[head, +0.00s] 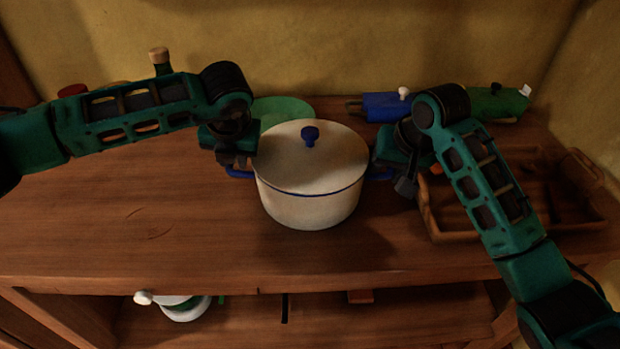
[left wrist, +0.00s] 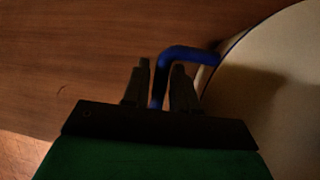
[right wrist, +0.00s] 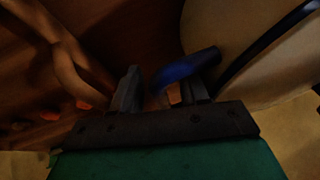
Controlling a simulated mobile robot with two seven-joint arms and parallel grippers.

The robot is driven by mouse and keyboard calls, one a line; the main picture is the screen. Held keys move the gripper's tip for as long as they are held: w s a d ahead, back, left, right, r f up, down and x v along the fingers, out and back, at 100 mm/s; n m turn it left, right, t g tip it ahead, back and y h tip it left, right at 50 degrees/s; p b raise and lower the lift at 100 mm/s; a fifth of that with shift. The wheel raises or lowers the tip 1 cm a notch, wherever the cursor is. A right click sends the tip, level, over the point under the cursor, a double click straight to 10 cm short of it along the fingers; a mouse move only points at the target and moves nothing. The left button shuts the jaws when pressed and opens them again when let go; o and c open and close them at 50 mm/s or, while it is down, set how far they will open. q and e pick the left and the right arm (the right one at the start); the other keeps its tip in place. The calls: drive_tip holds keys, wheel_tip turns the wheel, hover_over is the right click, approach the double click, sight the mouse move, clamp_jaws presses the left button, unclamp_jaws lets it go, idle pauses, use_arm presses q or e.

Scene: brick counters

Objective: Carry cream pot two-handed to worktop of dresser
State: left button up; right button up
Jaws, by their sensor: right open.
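The cream pot (head: 305,205) with a blue knob and blue rim stands upright, lid on, on the wooden worktop (head: 130,225). My left gripper (head: 234,162) is at the pot's left handle. In the left wrist view its two fingers (left wrist: 160,85) stand apart on either side of the blue left handle (left wrist: 185,52), with a gap showing. My right gripper (head: 398,184) is open at the pot's right handle (head: 380,175). In the right wrist view the right handle (right wrist: 190,68) lies close to the right finger, partly covering it; contact cannot be told.
A brown wooden tray (head: 455,236) is right of the pot, under my right arm. A green dish (head: 285,106) is behind the pot. Blue (head: 380,106) and green (head: 500,104) items lie at the back right. A white-and-green item (head: 185,308) sits on the lower shelf. The worktop's front left is clear.

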use_arm(q)
drive_tip(key=shift+c, duration=0.2)
use_arm(e)
drive_tip(key=shift+c, duration=0.2)
use_arm(q)
clamp_jaws()
use_arm(e)
drive_tip(key=c, duration=0.5)
clamp_jaws()
use_arm(q)
drive_tip(key=shift+w+r, duration=0.1)
drive_tip(key=shift+r, duration=0.15)
use_arm(e)
drive_tip(key=shift+w+r, duration=0.1)
drive_tip(key=shift+r, duration=0.15)
